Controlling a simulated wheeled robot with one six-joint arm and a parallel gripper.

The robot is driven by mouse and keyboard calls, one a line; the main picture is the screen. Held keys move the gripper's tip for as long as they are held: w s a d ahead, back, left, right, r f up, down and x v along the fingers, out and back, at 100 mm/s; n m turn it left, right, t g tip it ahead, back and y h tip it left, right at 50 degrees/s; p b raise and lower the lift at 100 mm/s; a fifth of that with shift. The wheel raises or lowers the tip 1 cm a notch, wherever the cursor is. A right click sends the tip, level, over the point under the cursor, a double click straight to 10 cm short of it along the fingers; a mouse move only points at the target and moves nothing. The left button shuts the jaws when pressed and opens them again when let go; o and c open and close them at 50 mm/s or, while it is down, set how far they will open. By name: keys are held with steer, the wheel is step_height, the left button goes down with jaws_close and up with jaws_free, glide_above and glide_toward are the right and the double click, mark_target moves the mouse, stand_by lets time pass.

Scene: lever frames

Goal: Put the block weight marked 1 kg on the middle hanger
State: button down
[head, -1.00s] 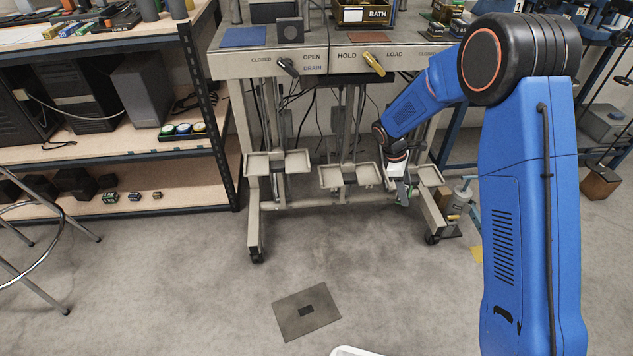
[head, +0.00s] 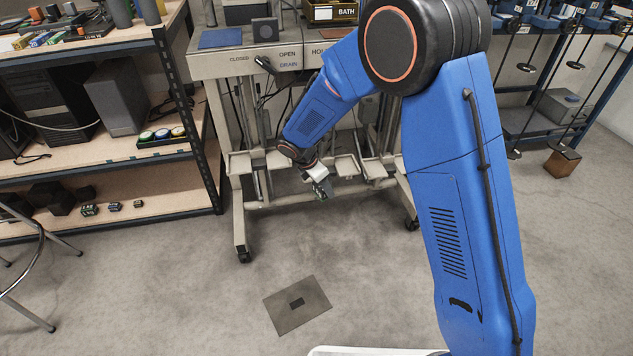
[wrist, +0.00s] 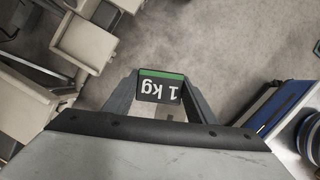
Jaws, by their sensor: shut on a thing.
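My gripper (head: 322,190) is shut on the 1 kg block (wrist: 160,86), a dark block with a green stripe and a white "1 kg" mark that reads upside down in the wrist view. In the head view it hangs in front of the middle hanger, whose right pan (head: 347,166) shows; my wrist partly hides its left side. In the wrist view, pale pans (wrist: 84,43) lie at upper left, apart from the block.
The bench (head: 225,66) with levers stands over the hangers. A shelf (head: 110,200) at left holds small blocks (head: 88,210). A stool (head: 20,285) stands at lower left. A floor plate (head: 297,306) lies on otherwise open floor in front.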

steer(key=w+a, duration=0.1)
steer(key=w, duration=0.4)
steer(key=w+a, duration=0.2)
steer(key=w, duration=0.3)
steer(key=w+a, duration=0.1)
steer(key=w, duration=0.5)
steer(key=shift+a, duration=0.25)
steer(key=shift+f, duration=1.7)
steer(key=c, duration=1.1)
jaws_free()
steer(key=shift+f, duration=0.15)
steer(key=shift+o, duration=0.3)
steer(key=v, duration=0.7)
steer(key=shift+s+r, duration=0.15)
steer(key=shift+r, duration=0.2)
